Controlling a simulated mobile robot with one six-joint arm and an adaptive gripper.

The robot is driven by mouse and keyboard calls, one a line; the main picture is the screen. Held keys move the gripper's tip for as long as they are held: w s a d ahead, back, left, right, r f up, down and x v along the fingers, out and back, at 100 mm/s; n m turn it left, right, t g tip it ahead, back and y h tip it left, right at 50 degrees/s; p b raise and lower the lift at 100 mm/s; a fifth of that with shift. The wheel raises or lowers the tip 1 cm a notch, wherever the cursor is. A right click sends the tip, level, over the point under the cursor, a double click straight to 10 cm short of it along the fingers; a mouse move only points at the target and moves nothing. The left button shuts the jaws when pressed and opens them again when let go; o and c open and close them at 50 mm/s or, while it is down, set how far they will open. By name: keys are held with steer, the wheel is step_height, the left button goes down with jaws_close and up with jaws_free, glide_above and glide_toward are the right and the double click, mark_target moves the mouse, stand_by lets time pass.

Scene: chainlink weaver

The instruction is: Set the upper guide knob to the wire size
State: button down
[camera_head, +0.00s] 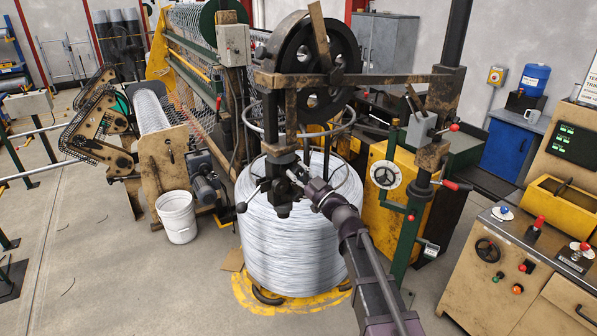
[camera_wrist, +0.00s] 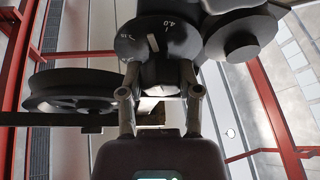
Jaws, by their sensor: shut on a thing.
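In the head view my gripper (camera_head: 300,176) reaches the dark guide block (camera_head: 283,178) above the wire coil (camera_head: 290,235). The knob itself is hard to make out there.
A grooved black wheel (camera_wrist: 72,92) sits left of my fingers, and another dark roller (camera_wrist: 242,36) is at upper right. In the head view a large black wheel (camera_head: 312,58) stands above. A white bucket (camera_head: 177,216) and a control desk (camera_head: 525,270) flank the coil.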

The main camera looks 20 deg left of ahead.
steer(key=n+g+p, duration=0.1)
steer(key=n+g, duration=0.1)
steer(key=n, duration=0.2)
steer(key=shift+r, duration=0.1)
steer(key=shift+n+g, duration=0.4)
steer(key=shift+n, duration=0.7)
steer(key=shift+c, duration=1.5)
jaws_free()
steer(key=shift+a, duration=0.1)
